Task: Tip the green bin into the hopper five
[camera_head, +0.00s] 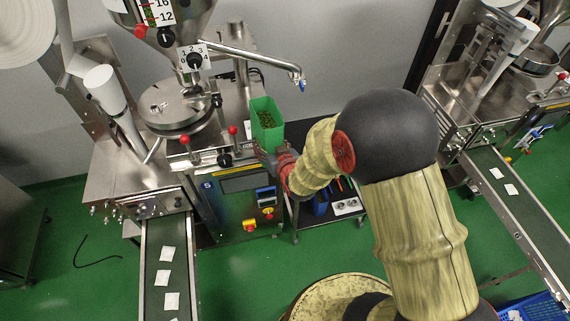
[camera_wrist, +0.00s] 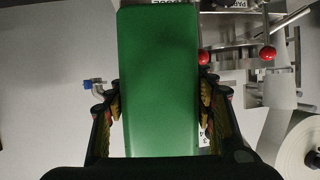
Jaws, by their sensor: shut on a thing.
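The green bin (camera_head: 266,124) is upright in the head view, with dark green loose contents showing inside its open top. My gripper (camera_head: 272,156) is at the bin's lower front side. In the wrist view the bin (camera_wrist: 158,85) fills the middle, and my gripper (camera_wrist: 160,108) has a finger on each side of it, shut on it. A steel hopper (camera_head: 180,20) stands up and to the left of the bin at the top edge of the head view. Its upper opening is out of view. A label numbered 1 to 4 is on the machine below it.
A packing machine (camera_head: 140,180) with red-knobbed levers stands left of the bin. A steel pipe (camera_head: 270,62) reaches out above the bin. Conveyors with white teabags run at left (camera_head: 155,240) and right (camera_head: 515,195).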

